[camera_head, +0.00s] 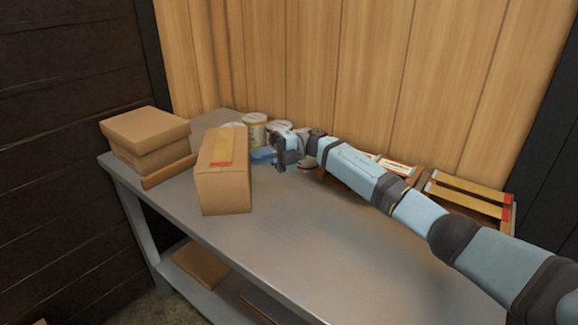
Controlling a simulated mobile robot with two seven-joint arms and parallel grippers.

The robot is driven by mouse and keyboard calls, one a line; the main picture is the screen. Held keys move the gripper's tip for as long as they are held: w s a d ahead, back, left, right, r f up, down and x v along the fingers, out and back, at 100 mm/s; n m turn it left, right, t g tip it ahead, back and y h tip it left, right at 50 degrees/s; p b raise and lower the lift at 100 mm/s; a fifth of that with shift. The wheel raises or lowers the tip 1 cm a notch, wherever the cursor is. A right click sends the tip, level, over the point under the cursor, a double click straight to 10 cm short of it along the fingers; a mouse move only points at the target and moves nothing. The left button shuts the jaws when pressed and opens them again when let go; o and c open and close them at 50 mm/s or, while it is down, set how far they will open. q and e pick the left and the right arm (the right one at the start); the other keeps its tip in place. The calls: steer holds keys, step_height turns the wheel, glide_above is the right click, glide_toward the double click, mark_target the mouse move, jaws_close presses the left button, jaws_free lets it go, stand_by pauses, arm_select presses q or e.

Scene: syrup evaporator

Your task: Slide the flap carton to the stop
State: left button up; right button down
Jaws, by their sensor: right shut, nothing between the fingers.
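A brown carton (222,186) with a yellow and red strip along its top stands upright on the grey metal table, left of the middle; I take it to be the flap carton. A low wooden bar (168,173), which looks like the stop, lies to its left, in front of stacked boxes. A narrow strip of table seems to show between carton and bar. My right gripper (262,155) is shut and empty, just right of the carton's far part; I cannot tell whether it touches. My left gripper is out of view.
Two stacked brown boxes (146,135) stand on the table's left end. Several pale cans (255,128) stand behind the carton and gripper. Trays with yellow and red strips (470,194) lie along the wooden wall. The table's front (300,240) is clear. Flat boxes lie on the lower shelf (200,264).

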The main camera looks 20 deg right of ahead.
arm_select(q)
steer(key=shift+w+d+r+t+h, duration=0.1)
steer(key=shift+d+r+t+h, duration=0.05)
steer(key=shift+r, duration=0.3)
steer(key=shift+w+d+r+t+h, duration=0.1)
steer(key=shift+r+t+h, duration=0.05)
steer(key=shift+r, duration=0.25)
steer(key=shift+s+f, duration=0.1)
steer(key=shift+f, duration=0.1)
